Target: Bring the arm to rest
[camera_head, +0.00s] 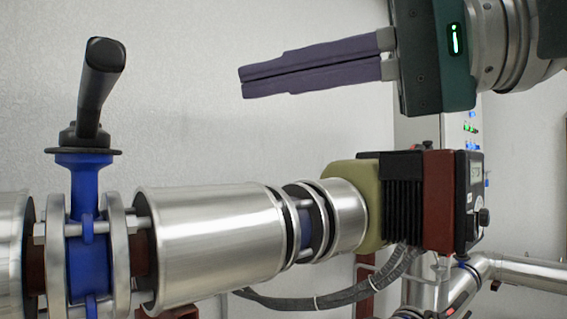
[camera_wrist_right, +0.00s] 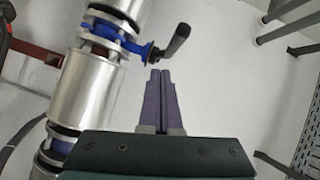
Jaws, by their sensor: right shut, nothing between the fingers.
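My right gripper (camera_head: 243,82) comes in from the upper right in the head view. Its two purple fingers lie against each other with nothing between them. They point left, above the pipe and apart from it. The same fingers show in the right wrist view (camera_wrist_right: 160,73), pointing up the picture towards the wall. My left gripper is in neither view.
A blue valve (camera_head: 88,205) with an upright black handle (camera_head: 97,90) stands at the left. A silver insulated pipe (camera_head: 215,245) runs right to a red and black device (camera_head: 440,200). Bare wall (camera_head: 190,120) and free room lie between handle and fingers.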

